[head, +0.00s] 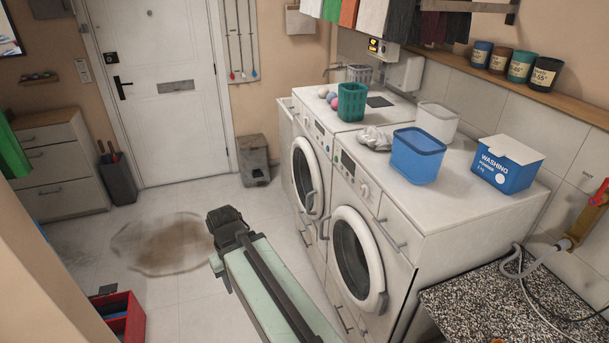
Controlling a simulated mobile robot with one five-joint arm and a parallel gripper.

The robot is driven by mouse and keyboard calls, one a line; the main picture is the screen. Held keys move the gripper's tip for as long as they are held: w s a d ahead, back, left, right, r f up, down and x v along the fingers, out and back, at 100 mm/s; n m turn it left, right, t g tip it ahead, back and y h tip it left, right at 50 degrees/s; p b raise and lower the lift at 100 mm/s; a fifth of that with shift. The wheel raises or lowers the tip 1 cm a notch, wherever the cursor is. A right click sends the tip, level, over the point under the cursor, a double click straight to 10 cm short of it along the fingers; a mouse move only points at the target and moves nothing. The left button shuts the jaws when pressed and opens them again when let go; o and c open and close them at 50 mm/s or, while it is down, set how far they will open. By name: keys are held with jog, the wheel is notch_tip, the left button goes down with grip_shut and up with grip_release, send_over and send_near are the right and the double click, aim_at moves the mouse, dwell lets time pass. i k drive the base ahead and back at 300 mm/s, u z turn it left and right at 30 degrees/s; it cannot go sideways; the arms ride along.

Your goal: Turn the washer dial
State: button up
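Two white front-loading machines stand side by side along the right wall, the near one (398,262) and the far one (312,160). Both round doors look shut. The near machine has a small round pale dial (364,190) on its front panel, to the right of a display and buttons. The far machine has a similar knob (320,129), small in the view. Which way either dial points is too small to tell. My arm reaches up from the bottom middle, in front of the machines and apart from the dials. I cannot make out my gripper's fingers.
On the machines stand a blue bin (417,155), a green basket (352,102), a white cloth (374,138) and a washing powder box (507,163). A speckled counter (500,305) is at lower right. A brown stain (160,244) marks the open floor.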

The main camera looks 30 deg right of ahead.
aim_at(364, 192)
jog(key=u, duration=0.25)
jog(key=i, duration=0.55)
jog(key=u, duration=0.1)
jog(key=k, duration=0.55)
jog(key=u, duration=0.4)
jog(key=i, duration=0.6)
jog(key=z, duration=0.1)
